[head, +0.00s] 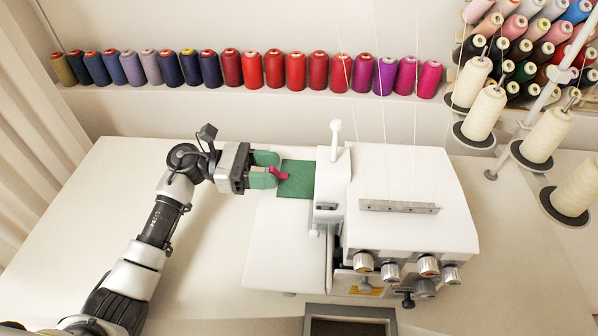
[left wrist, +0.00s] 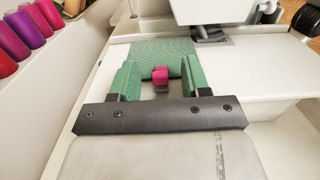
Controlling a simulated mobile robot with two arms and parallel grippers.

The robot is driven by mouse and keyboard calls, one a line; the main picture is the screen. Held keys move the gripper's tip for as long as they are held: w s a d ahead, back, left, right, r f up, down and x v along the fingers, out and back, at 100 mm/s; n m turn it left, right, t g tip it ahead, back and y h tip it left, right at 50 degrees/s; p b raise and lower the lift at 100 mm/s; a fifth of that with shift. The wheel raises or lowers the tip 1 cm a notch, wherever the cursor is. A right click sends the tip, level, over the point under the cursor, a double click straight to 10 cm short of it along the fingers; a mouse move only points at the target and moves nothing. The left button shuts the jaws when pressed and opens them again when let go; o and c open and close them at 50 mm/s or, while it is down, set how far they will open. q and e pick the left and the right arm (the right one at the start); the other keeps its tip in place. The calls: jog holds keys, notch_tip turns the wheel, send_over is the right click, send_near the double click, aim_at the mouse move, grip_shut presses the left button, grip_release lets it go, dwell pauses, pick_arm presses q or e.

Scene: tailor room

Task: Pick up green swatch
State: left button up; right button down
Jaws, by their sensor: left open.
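The green swatch (head: 298,180) lies flat on the white bed of the sewing machine, just left of the machine's body. It also shows in the left wrist view (left wrist: 163,48). A small magenta clip-like piece (head: 280,174) sits at the swatch's left edge. My left gripper (head: 276,170) has green fingers and is open. Its fingertips reach the swatch's left edge, with the magenta piece (left wrist: 160,75) between them and space on both sides. The gripper holds nothing. My right gripper is not in view.
The white sewing machine (head: 410,205) stands right of the gripper, with dials on its front. Cream thread cones (head: 481,112) stand at the right. A row of coloured spools (head: 275,70) lines the back shelf. The white table (head: 115,190) is clear around my left arm.

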pick_arm(q)
grip_shut()
dwell(0.4)
